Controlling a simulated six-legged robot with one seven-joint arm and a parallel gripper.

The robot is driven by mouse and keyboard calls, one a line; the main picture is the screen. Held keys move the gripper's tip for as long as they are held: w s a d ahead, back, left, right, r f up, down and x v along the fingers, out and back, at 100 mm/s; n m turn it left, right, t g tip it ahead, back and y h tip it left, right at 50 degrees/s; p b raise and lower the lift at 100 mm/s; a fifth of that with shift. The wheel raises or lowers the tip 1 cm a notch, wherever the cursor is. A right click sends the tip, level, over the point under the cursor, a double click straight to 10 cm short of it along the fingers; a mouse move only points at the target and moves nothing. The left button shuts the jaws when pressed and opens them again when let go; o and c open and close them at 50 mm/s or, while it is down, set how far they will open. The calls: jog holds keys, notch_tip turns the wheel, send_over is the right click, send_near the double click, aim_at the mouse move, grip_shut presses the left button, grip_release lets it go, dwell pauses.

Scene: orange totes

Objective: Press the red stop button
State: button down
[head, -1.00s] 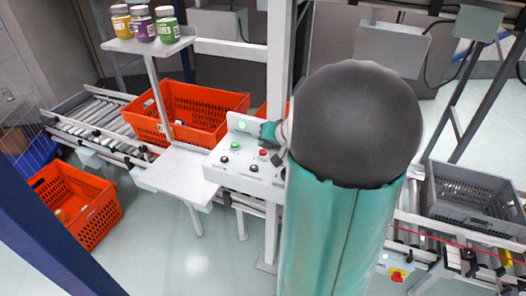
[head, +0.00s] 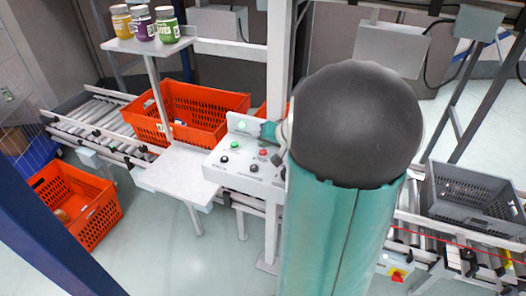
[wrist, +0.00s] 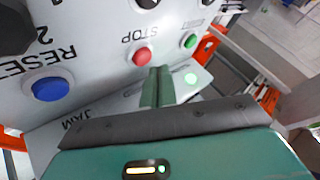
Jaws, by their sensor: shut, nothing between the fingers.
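The red stop button (wrist: 142,56) sits on a white control panel (wrist: 100,40), beside the printed word STOP. It also shows in the head view as a small red dot (head: 263,152) on the panel, just left of my arm. My gripper (wrist: 160,72) is shut and empty. In the wrist view its narrow teal fingertips lie just right of and below the red button in the picture. I cannot tell how far they are from the panel face. In the head view my arm hides the right part of the panel.
A green button (wrist: 190,40), a blue reset button (wrist: 50,89) and a lit green lamp (wrist: 190,78) are close by. A white post (head: 277,100) rises beside the panel. Orange totes (head: 205,108) and a grey tote (head: 470,200) sit on the conveyors.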

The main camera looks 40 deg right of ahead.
aim_at(265, 154)
jog(key=shift+f, duration=0.15)
dwell(0.6)
jog(key=shift+f, duration=0.3)
jog(key=shift+f, duration=0.45)
dwell(0.7)
jog(key=shift+r, duration=0.9)
jog(key=shift+r, duration=2.5)
jog(key=shift+a, duration=0.1)
